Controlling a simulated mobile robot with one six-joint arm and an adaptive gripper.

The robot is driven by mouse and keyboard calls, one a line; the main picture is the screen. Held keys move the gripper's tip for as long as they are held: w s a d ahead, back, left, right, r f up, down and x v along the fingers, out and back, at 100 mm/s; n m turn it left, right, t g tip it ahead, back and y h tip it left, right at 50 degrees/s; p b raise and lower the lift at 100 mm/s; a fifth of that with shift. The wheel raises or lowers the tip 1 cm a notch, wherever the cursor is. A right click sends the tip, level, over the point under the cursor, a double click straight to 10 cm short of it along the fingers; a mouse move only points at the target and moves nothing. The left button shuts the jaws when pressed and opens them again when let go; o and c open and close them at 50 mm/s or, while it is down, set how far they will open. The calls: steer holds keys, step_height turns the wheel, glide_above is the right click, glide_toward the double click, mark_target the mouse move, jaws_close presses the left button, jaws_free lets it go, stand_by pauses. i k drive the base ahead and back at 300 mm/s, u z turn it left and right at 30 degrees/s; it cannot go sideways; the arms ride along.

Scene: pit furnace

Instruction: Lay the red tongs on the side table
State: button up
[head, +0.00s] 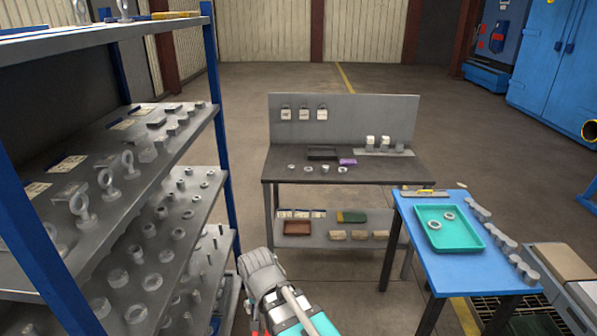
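I cannot make out red tongs in the head view. Only a small red bit (255,331) shows at the bottom edge beside my arm, too cut off to name. A small blue-topped table (408,262), likely the side table, stands at the right. It bears a green tray with two metal rings in it, a row of grey cylindrical parts along its right side, and a thin yellow-and-grey item at its back edge. Part of my arm shows at the bottom centre, left of this table. My gripper's fingers are not in view.
A shelf rack (218,105) with eye bolts, nuts and rings fills the left. A brown box (560,262) stands right of the blue table. Floor is open beyond.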

mark_target(391, 168)
steer(key=z, duration=0.05)
steer(key=i, duration=3.4)
steer(key=z, duration=0.9)
